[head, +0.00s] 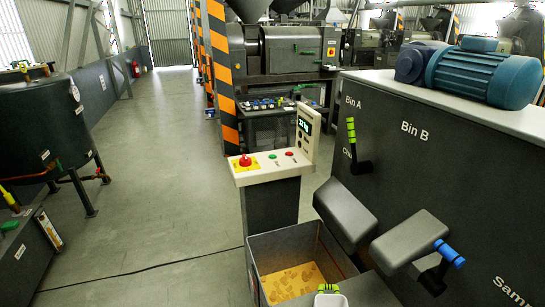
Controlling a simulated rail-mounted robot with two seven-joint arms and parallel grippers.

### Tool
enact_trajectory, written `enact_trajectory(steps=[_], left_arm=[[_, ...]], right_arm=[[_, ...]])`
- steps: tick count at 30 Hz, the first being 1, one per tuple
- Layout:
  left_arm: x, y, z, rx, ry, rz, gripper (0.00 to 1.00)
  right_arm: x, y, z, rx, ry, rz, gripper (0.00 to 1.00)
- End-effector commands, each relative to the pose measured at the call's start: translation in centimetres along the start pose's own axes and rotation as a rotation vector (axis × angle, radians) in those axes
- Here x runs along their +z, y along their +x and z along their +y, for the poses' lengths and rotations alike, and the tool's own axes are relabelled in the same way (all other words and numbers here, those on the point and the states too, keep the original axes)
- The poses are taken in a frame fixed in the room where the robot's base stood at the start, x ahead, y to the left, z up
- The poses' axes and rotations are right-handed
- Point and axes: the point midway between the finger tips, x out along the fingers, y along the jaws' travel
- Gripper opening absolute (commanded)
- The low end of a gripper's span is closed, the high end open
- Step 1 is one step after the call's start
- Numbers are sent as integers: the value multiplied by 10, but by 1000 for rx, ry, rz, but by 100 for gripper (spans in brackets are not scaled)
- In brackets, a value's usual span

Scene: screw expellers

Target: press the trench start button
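A control pedestal (272,205) with a pale sloped top panel (262,170) stands near the middle of the head view. Neither of my grippers is in view, and nothing touches the panel.
An open grey bin (262,247) with yellowish material stands before the pedestal. At right, a dark cabinet (440,170) has a green-handled lever (351,130), a blue-handled lever (449,253) and two protruding grey blocks (345,212). A dark tank (45,130) stands left. The aisle floor (165,150) is clear.

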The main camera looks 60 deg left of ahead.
Motion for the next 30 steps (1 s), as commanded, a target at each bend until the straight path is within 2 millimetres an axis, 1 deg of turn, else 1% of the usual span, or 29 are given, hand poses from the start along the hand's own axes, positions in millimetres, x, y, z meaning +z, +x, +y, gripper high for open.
enact_trajectory(steps=[1,3,30], left_arm=[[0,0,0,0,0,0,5],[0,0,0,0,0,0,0],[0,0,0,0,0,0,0]], right_arm=[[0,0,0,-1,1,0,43],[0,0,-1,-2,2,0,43],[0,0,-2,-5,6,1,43]])
